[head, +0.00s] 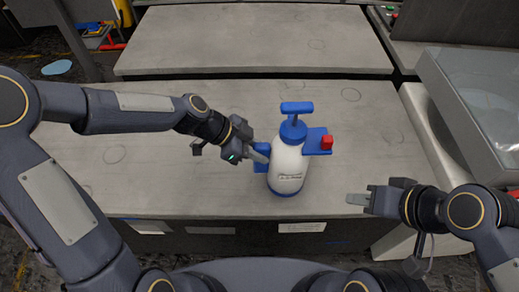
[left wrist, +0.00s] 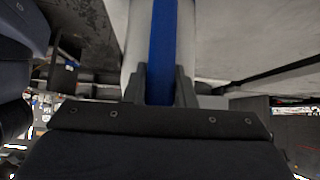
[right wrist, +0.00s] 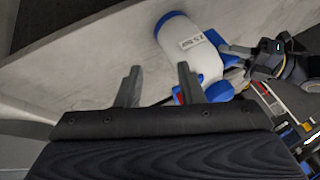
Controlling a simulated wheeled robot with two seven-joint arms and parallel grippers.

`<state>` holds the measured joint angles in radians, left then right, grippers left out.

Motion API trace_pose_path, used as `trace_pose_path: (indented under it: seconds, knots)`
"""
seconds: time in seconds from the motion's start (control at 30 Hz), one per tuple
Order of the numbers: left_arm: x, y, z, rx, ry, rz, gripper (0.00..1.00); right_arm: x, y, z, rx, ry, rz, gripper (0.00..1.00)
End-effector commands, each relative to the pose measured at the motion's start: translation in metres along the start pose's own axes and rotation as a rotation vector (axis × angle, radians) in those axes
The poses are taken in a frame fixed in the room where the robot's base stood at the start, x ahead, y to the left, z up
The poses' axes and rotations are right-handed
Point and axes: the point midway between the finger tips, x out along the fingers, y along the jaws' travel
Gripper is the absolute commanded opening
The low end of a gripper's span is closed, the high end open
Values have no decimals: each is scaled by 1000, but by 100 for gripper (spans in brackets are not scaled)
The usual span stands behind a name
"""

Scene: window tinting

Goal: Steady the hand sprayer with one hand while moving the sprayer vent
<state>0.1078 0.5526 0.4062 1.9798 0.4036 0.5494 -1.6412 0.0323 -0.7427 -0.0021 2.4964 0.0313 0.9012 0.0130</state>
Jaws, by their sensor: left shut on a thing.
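The hand sprayer (head: 288,168) stands upright on the grey table, with a white bottle, a blue pump handle on top and a blue base. A red sprayer vent (head: 327,142) sits on the blue bracket at its right side. My left gripper (head: 262,153) is shut on the blue part at the sprayer's left side; the left wrist view shows a blue strip (left wrist: 162,50) between the fingers, against the white bottle. My right gripper (head: 357,198) is open and empty, right of the sprayer and apart from it. The right wrist view shows the sprayer (right wrist: 190,45) beyond its fingers (right wrist: 158,85).
The grey table (head: 200,190) is clear around the sprayer. A second grey bench (head: 250,40) lies behind it. A glass-topped white unit (head: 480,110) stands to the right, close to my right arm.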

Motion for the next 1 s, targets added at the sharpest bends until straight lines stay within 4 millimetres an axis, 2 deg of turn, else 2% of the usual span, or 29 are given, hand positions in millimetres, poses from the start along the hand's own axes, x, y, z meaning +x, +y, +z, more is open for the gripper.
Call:
trace_pose_path:
  seconds: [0.03, 0.23, 0.37, 0.47, 0.67, 0.8, 0.9, 1.0]
  knots:
    - [0, 0, 0, 0, 0, 1, 0, 0, 0, 0, 0, 0, 0, 27]
    - [0, 0, 0, 0, 0, 1, 0, 0, 0, 0, 14, -7, -1, 1]
    - [0, 0, 0, 0, 0, 1, 0, 3, 2, 2, 172, -81, -10, 0]
    - [0, 0, 0, 0, 0, 1, 0, 7, 3, 6, 453, -208, -18, 0]
    - [0, 0, 0, 0, 0, 0, 0, 14, 5, 2, 1265, -579, 13, 0]
    - [0, 0, 0, 0, 0, 0, 0, 17, 10, -14, 1831, -871, 83, 0]
    - [0, 0, 0, 0, 0, -1, 0, 20, 21, -29, 2195, -1101, 157, 0]
    - [0, 0, 0, 0, 0, -1, 0, 23, 36, -44, 2488, -1336, 241, 0]
